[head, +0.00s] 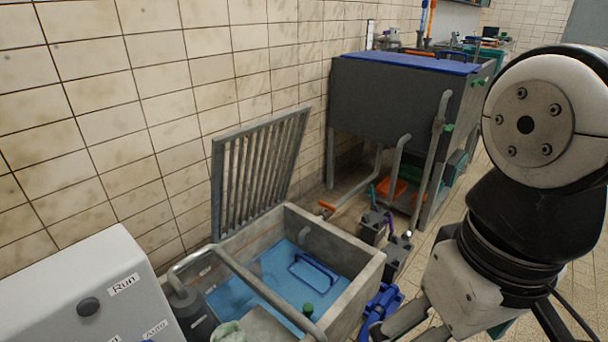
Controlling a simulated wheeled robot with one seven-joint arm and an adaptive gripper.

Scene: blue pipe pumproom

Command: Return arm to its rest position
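My arm fills the right side of the head view, with white and black links. The base of my gripper (408,322) shows at the bottom, right of the sump pit. Its fingers are partly cut off by the lower edge, so I cannot tell whether they are open or shut. A blue object (384,302) lies on the floor just left of the gripper; I cannot tell whether they touch.
A concrete pit (362,285) with blue water stands at lower centre, its grate (258,170) raised against the wall. A control box (85,290) with labels is at lower left. A grey tank (405,95) with a blue lid stands behind. Small pumps (374,226) sit between.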

